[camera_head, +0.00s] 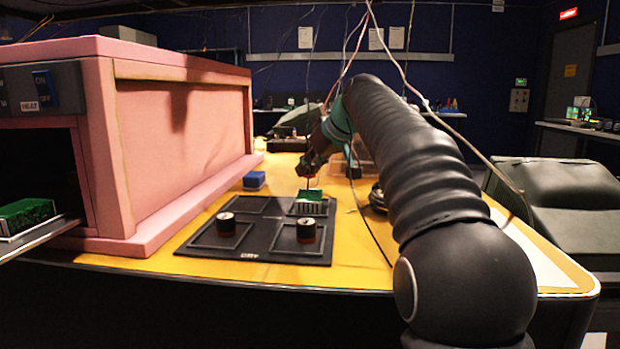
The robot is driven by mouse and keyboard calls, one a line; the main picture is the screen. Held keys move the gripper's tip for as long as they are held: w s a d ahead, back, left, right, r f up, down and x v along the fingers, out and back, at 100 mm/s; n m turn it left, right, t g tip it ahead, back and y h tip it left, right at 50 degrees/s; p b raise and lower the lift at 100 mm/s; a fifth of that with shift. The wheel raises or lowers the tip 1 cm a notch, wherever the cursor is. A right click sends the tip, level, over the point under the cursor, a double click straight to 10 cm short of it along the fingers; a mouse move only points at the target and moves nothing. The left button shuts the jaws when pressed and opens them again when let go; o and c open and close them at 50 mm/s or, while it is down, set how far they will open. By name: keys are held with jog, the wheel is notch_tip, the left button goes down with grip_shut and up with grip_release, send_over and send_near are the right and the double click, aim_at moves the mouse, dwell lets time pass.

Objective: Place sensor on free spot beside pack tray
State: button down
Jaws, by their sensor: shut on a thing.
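The pack tray (262,244) is a flat dark plate with square recesses, lying on the yellow table top. Dark cylinders with a copper-coloured band stand in its front left recess (226,223) and front right recess (306,230). A green block with pale fins (309,203) is at its back right recess; the back left recess looks empty. My gripper (309,176) is above the back right part of the tray, pointing down, shut on a small dark thing with a thin lower end, taken to be the sensor. Its shape is hard to make out.
A blue block (254,180) sits on the table behind the tray's left side. A pink foam enclosure (180,130) stands at left, with a green board (27,215) on a shelf at its opening. Wires hang around my arm. Bare yellow table (350,262) shows right of the tray.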

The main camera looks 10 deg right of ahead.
jog(key=shift+f, duration=1.2)
jog(key=shift+f, duration=0.1)
jog(key=shift+f+b, duration=0.1)
jog(key=shift+b, duration=0.2)
jog(key=c, duration=0.9)
grip_release()
jog(key=shift+o, duration=0.2)
jog(key=shift+r, duration=0.3)
jog(key=p+v, duration=0.1)
jog(key=v, duration=1.1)
jog(key=shift+f, duration=0.1)
